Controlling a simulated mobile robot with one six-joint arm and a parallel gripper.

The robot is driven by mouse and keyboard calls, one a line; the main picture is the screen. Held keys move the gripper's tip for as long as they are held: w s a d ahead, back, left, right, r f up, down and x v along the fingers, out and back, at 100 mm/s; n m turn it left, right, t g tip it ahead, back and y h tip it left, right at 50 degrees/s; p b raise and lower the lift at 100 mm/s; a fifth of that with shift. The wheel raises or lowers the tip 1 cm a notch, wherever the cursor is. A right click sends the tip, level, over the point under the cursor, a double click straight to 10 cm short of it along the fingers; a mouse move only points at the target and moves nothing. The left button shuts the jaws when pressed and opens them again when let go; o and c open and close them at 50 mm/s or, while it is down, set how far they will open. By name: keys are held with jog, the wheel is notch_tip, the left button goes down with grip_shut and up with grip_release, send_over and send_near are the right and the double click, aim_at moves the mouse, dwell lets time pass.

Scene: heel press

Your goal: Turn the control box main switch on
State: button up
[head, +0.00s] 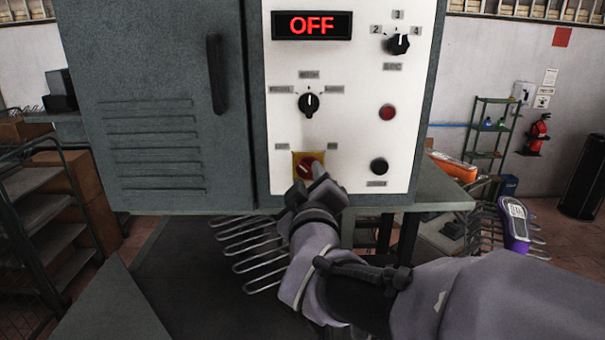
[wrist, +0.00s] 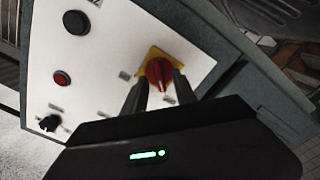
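The control box panel (head: 350,230) is white, and its display (head: 312,25) reads OFF in red. The main switch (head: 303,165) is a red rotary knob on a yellow plate at the panel's lower left. It also shows in the wrist view (wrist: 157,72). My gripper (head: 314,183) is right in front of the switch and covers part of it in the head view. In the wrist view its two fingers (wrist: 161,85) are apart, with the red knob showing between their tips. I cannot tell whether the fingers touch the knob.
A black selector (head: 308,103) sits above the switch, and another (head: 397,44) is at the top right. A red button (head: 387,112) and a black button (head: 379,166) are to the right. The grey cabinet door (head: 150,100) with its handle is at the left.

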jog(key=shift+w+d, duration=0.1)
jog(key=shift+w, duration=0.65)
jog(key=shift+s, duration=0.2)
grip_shut()
jog(key=shift+f+m+b, duration=0.1)
jog(key=shift+m+b, duration=0.2)
jog(key=shift+b, duration=0.15)
jog(key=m+b, duration=0.2)
jog(key=b, duration=0.1)
jog(key=shift+f+m, duration=0.15)
jog(key=shift+m, duration=0.25)
jog(key=m+b, duration=0.3)
jog(key=m, duration=0.1)
jog(key=shift+m+b, duration=0.3)
jog(key=shift+b, duration=0.1)
jog(key=m+b, duration=0.3)
jog(key=m, duration=0.2)
jog(key=shift+m+b, duration=0.8)
jog(key=shift+m, duration=1.6)
jog(key=shift+r, duration=0.2)
